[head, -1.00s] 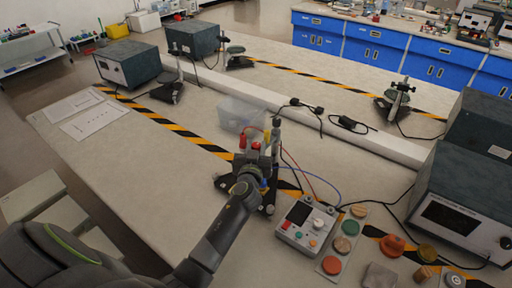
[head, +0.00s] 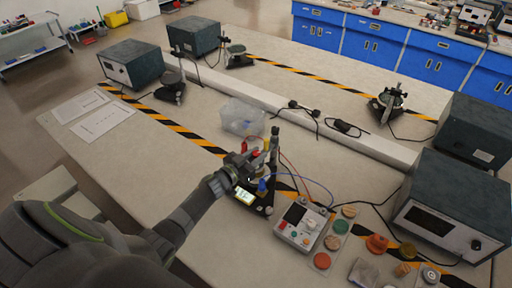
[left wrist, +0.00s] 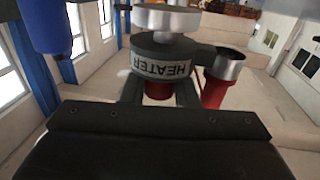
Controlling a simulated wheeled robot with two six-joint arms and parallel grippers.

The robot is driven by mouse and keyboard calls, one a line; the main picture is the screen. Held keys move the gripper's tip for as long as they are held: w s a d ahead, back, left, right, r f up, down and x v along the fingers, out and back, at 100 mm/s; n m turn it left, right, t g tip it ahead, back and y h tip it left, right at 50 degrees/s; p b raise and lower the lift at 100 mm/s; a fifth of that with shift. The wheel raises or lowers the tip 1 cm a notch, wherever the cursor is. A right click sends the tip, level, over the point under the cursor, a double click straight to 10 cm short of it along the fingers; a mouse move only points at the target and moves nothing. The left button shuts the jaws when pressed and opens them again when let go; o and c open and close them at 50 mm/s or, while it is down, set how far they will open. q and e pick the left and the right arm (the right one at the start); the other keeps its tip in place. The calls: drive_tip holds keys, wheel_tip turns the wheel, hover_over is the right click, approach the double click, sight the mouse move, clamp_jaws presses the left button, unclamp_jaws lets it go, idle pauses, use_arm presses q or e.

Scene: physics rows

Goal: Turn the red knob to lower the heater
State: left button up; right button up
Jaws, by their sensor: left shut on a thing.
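The heater is a dark collar labelled HEATER (left wrist: 175,67) in the left wrist view, with a silver disc above it. A red knob (left wrist: 158,89) shows just below the collar, between the two dark fingers of my left gripper (left wrist: 158,98). The gripper is shut on this knob, and its body hides the lower part. In the head view my left gripper (head: 240,170) is at the small stand (head: 273,148), reaching in from the left. A second red part (left wrist: 214,92) with a silver cup on top stands right of the collar. My right gripper is not in view.
A lit display (head: 244,195) and a blue part (head: 262,186) sit by the stand's base. A control box (head: 301,226) with wires and several coloured discs lie to the right. A clear bin (head: 242,117) stands behind.

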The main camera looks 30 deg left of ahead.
use_arm(q)
drive_tip(key=shift+w+r+m+g+h, duration=0.1)
drive_tip(key=shift+m+g+h, duration=0.2)
drive_tip(key=shift+m+h, duration=0.45)
drive_tip(key=shift+m+g+h, duration=0.45)
drive_tip(key=shift+g+h, duration=0.05)
drive_tip(key=shift+h, duration=0.65)
drive_tip(key=shift+h+b, duration=0.3)
drive_tip(key=o, duration=0.6)
drive_tip(key=shift+c, duration=0.2)
drive_tip(key=shift+o, duration=0.5)
drive_tip(key=shift+d, duration=0.1)
drive_tip(key=b+v, duration=0.3)
drive_tip(key=v, duration=1.4)
